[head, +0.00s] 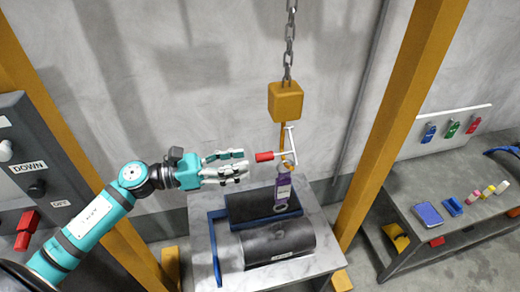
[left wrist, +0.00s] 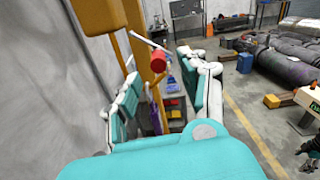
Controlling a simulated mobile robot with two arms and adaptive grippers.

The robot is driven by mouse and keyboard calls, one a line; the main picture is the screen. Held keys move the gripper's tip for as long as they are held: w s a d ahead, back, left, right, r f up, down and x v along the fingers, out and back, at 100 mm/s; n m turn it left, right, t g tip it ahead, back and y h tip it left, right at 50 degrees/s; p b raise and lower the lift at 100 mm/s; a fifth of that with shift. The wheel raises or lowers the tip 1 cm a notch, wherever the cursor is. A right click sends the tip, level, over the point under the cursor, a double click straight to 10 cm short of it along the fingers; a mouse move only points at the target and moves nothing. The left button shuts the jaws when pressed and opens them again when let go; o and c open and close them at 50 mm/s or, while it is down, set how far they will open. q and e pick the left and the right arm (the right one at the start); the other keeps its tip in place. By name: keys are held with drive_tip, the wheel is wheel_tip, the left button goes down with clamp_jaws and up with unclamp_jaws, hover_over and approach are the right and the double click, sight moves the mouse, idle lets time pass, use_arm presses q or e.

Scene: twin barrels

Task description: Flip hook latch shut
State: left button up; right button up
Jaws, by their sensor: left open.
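A yellow hook block (head: 285,101) hangs on a chain, with an orange hook (head: 283,135) below it. The hook latch is a white bar (head: 290,146) with a red grip (head: 264,157) that points left. A purple sling or tag (head: 282,190) hangs under the hook. My left gripper (head: 246,168) is open and empty, just left of and slightly below the red grip. In the left wrist view the red grip (left wrist: 158,61) shows ahead, above and between the spread fingers (left wrist: 163,98). Contact is not clear.
Yellow posts (head: 400,110) stand on either side. A control panel (head: 30,165) is at left. A bench (head: 450,200) with locks and small items is at right.

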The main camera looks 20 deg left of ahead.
sight(255, 158)
use_arm(q)
drive_tip(key=p+x, duration=0.1)
drive_tip(key=x, duration=0.3)
drive_tip(key=shift+w+d+r+p, duration=0.15)
drive_tip(key=shift+w+p, duration=0.2)
drive_tip(key=shift+w+d, duration=0.25)
drive_tip(key=shift+d, duration=0.3)
drive_tip(key=shift+f, duration=0.2)
use_arm(e)
drive_tip(key=r, duration=0.1)
drive_tip(key=w+r, duration=0.1)
drive_tip(key=shift+r, duration=0.4)
use_arm(q)
clamp_jaws()
use_arm(e)
drive_tip(key=shift+f, duration=0.1)
